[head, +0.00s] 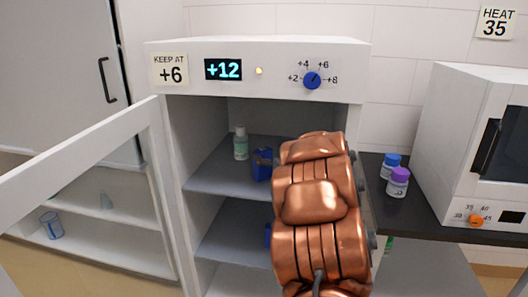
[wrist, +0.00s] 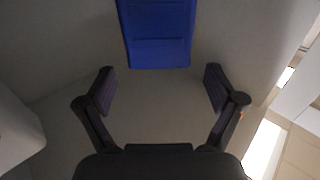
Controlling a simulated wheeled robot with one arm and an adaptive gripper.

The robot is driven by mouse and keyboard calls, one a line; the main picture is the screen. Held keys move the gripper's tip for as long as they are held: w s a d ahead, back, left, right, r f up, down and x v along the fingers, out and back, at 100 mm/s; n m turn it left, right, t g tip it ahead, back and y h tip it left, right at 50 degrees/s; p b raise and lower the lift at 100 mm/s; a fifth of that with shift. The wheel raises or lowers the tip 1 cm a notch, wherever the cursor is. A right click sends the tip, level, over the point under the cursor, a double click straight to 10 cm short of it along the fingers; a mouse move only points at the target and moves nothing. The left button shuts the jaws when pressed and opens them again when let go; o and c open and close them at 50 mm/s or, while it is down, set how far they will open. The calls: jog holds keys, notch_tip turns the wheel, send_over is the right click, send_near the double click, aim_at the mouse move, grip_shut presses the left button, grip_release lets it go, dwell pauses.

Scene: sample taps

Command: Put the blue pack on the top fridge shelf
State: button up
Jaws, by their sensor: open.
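A blue pack (head: 262,163) stands on the top fridge shelf (head: 212,179), partly hidden by my copper-coloured arm. A second blue thing (head: 267,234) shows as a sliver at the middle shelf (head: 222,236), mostly hidden by the arm. In the wrist view my gripper (wrist: 160,88) is open and empty. A blue pack (wrist: 157,35) is ahead of it, beyond the fingertips and not between them. I cannot tell for sure which blue thing this is. In the head view my gripper is hidden behind the arm.
A white bottle (head: 240,143) stands left of the pack on the top shelf. The fridge door (head: 85,160) is open to the left. The fridge display (head: 223,69) reads +12, its label +6. Two capped jars (head: 397,183) stand on the dark counter beside an oven (head: 470,150).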

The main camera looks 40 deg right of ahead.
jog(key=s+a, duration=0.1)
jog(key=s, duration=0.7)
jog(key=shift+s+a, duration=0.25)
jog(key=shift+s, duration=0.05)
jog(key=shift+w, duration=0.1)
jog(key=s+a+f+m+g, duration=0.1)
jog(key=s+a+f+g, duration=0.35)
jog(key=a, duration=0.35)
jog(key=s+a+f+g, duration=0.3)
jog(key=s+a+g, duration=0.15)
jog(key=a, duration=0.45)
jog(key=s+a+f+m+g, duration=0.1)
jog(key=s+a+f+g, duration=0.3)
jog(key=a+g, duration=0.3)
jog(key=s+a+n+g+y, duration=0.3)
jog(key=s+a+n+g, duration=0.1)
jog(key=s+a, duration=1.2)
jog(key=shift+s+a+g, duration=0.35)
jog(key=shift+s+g, duration=0.05)
jog(key=shift+s, duration=0.2)
jog(key=shift+f, duration=0.1)
